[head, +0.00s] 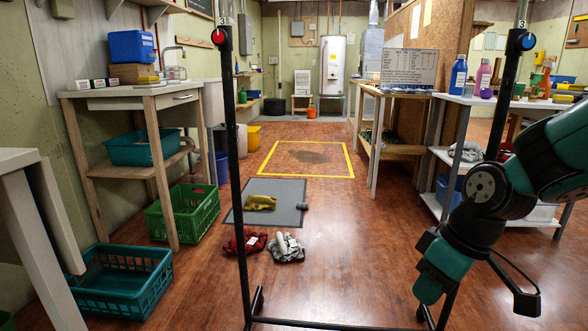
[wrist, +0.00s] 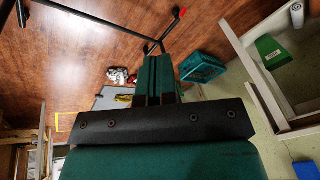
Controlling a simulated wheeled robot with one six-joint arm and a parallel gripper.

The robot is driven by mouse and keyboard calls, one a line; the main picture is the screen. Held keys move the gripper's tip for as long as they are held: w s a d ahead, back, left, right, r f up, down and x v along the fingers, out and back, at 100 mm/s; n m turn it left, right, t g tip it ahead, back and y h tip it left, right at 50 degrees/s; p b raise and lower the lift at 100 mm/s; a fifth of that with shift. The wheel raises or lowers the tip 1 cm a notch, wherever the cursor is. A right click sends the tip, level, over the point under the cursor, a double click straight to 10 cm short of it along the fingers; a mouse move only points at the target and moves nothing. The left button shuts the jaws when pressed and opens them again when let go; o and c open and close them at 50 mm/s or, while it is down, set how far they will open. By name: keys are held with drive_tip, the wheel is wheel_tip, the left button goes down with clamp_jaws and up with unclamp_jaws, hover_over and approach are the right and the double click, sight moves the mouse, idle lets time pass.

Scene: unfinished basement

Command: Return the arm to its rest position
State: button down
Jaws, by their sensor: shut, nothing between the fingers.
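My arm shows at the right of the head view, bent downward in front of the right-hand bench, with its lower end above the wooden floor (head: 345,225). In the wrist view my gripper (wrist: 155,72) is shut, its two green fingers side by side with nothing between them. It points out over the floor, apart from the things lying there. Its fingertips cannot be made out clearly in the head view.
A thin black two-post frame (head: 238,150) stands close in front; I cannot tell whether it is mine. A bench (head: 480,101) with bottles is at right. Mid-floor is mostly clear.

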drive_tip(key=s+a+r+g+p, duration=0.1)
drive_tip(key=s+a+r+p, duration=0.1)
drive_tip(key=s+a+r, duration=0.4)
drive_tip(key=s+a+r+p, duration=0.15)
drive_tip(key=s+r, duration=0.25)
drive_tip(key=s, duration=0.4)
wheel_tip(320, 180, up, 37)
drive_tip(key=p, duration=3.6)
drive_tip(key=shift+w+r+y+p, duration=0.15)
drive_tip(key=shift+r+y+p, duration=0.05)
drive_tip(key=shift+y+p, duration=0.2)
